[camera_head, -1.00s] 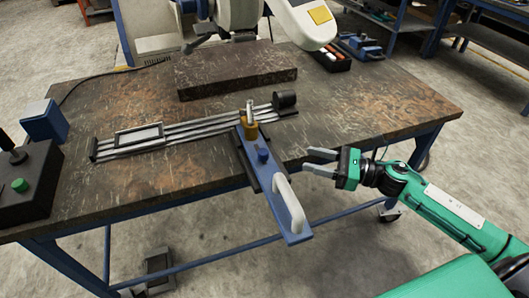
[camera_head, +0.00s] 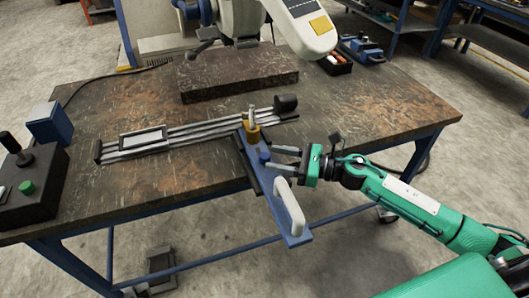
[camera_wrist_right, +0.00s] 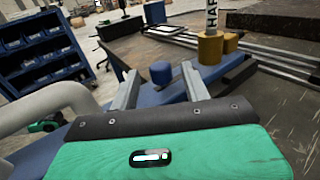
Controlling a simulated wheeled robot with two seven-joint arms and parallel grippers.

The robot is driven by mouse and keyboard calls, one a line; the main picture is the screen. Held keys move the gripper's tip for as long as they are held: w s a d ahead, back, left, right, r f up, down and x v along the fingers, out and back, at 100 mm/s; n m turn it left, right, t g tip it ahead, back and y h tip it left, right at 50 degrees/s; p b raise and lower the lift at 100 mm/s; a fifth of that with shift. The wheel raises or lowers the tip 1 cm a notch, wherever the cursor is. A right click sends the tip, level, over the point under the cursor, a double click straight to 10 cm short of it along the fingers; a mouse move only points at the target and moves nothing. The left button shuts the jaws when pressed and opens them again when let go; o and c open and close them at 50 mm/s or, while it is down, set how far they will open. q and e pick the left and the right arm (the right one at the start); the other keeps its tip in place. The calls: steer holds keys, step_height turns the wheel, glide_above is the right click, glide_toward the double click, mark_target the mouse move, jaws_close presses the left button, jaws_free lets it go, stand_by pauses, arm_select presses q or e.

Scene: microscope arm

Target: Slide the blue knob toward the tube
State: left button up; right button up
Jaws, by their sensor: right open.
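The blue knob (camera_head: 264,157) stands upright on a long blue arm (camera_head: 279,208) that reaches over the table's front edge. The knob also shows in the right wrist view (camera_wrist_right: 160,73), between my two fingers. A thin upright tube (camera_head: 251,114) stands in a yellow base (camera_head: 252,133) at the arm's far end; lettering shows on it in the right wrist view (camera_wrist_right: 211,18). My right gripper (camera_head: 271,158) is open, its fingertips around or just short of the knob; contact cannot be told. My left gripper is not in view.
A white handle (camera_head: 290,207) rises from the arm's near end, close to my right gripper. Metal rails (camera_head: 190,133) run across the table, with a black cylinder (camera_head: 286,102) at their right end. A dark slab (camera_head: 240,75) lies behind.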

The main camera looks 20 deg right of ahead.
mark_target(264, 155)
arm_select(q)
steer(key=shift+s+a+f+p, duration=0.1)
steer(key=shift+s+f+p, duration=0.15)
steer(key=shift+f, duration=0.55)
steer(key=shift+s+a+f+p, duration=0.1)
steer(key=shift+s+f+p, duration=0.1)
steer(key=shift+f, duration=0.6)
arm_select(e)
steer(key=shift+x, duration=2)
jaws_close()
